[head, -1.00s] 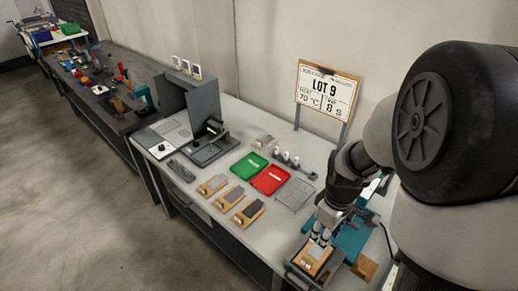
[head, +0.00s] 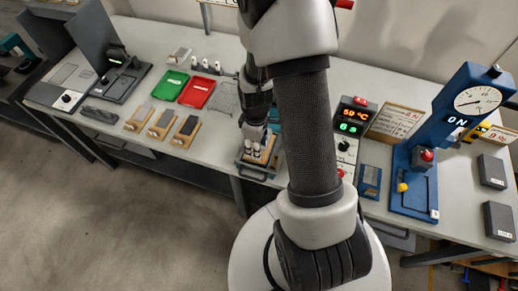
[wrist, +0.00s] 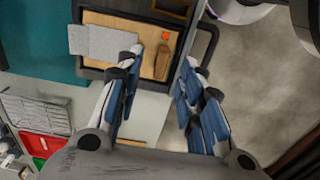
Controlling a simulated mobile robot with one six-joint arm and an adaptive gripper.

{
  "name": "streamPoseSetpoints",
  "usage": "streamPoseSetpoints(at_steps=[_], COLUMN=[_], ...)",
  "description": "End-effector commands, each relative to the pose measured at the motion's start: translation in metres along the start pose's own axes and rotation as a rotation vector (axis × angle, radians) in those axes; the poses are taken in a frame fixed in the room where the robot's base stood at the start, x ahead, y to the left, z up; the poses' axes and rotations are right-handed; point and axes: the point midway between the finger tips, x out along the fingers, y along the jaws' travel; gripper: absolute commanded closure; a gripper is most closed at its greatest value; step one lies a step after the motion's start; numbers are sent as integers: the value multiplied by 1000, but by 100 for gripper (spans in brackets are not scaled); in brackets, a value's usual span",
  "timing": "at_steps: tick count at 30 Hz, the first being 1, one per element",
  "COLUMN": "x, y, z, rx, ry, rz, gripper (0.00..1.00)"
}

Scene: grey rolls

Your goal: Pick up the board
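A light wooden board (wrist: 120,18) with grey pieces, a small orange square and a brown oval on it lies in a dark-rimmed tray (wrist: 97,73) in the wrist view. My gripper (wrist: 160,62) has its two blue-padded fingers apart, with the board's near edge showing between and beyond the tips. No object shows clamped between the fingers. In the head view my gripper (head: 255,149) points down at the board (head: 267,153) at the table's front edge. My arm hides part of the board and tray there; contact cannot be told.
Several wooden boards with grey strips (head: 160,124) lie left, near green (head: 169,83) and red (head: 196,92) trays. A wire rack (head: 226,98) stands close by. Right are a display panel (head: 350,128) and a blue gauge press (head: 440,125). The floor in front is clear.

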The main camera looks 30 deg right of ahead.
Motion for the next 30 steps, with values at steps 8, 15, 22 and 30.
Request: streamPoseSetpoints(at_steps=[8, 15, 22, 30], x=[39, 52, 51, 51], y=[-3, -2, -2, -2], z=[-7, -7, -7, -7], rx=[-1, 0, 0, 0], ry=[-2, 0, 0, 0], rz=[-4, 0, 0, 0], gripper=[65, 65, 70, 88])
